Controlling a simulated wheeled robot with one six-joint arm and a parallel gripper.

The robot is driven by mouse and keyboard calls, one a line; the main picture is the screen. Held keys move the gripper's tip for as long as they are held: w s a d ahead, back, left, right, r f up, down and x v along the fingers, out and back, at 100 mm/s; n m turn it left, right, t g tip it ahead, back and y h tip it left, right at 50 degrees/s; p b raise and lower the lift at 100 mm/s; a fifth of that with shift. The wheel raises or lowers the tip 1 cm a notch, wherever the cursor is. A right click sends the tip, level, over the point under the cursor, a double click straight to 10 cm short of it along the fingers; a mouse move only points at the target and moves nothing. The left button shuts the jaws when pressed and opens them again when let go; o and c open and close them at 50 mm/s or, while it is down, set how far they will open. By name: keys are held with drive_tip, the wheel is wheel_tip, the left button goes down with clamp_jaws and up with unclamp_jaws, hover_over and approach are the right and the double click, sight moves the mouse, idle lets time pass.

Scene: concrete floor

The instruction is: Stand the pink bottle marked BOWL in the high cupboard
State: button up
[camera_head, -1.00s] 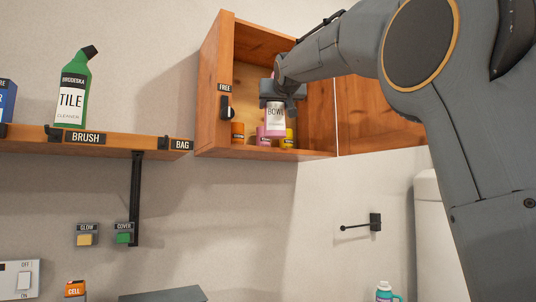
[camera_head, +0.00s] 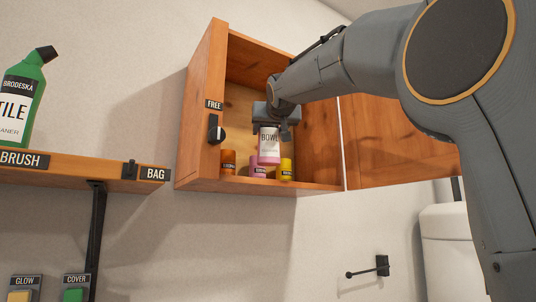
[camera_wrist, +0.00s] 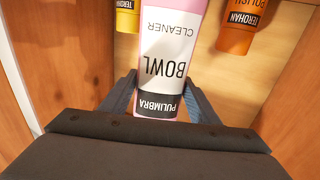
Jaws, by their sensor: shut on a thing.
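The pink bottle marked BOWL (camera_head: 268,146) has a white label and is in the open high cupboard (camera_head: 202,110). My gripper (camera_head: 273,122) is shut on its upper part from above. In the wrist view the bottle (camera_wrist: 168,40) sits between the two fingers of my gripper (camera_wrist: 162,100), its label upside down in that picture.
An orange container (camera_head: 228,160) and a yellow one (camera_head: 286,170) stand on the cupboard floor. The cupboard door (camera_head: 390,135) is open at the right. A shelf (camera_head: 80,172) with a green TILE bottle (camera_head: 20,100) is at the left. A wall hook (camera_head: 380,265) is below.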

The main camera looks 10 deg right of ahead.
sight(270, 143)
drive_tip(key=shift+f+b, duration=0.3)
drive_tip(key=shift+f, duration=2.25)
drive_tip(key=shift+f, duration=0.15)
drive_tip(key=o, duration=1.6)
drive_tip(key=shift+s, duration=0.25)
drive_tip(key=s+b, duration=0.4)
drive_tip(key=s, duration=0.7)
drive_tip(key=shift+s+a, duration=0.3)
drive_tip(key=shift+a, duration=0.15)
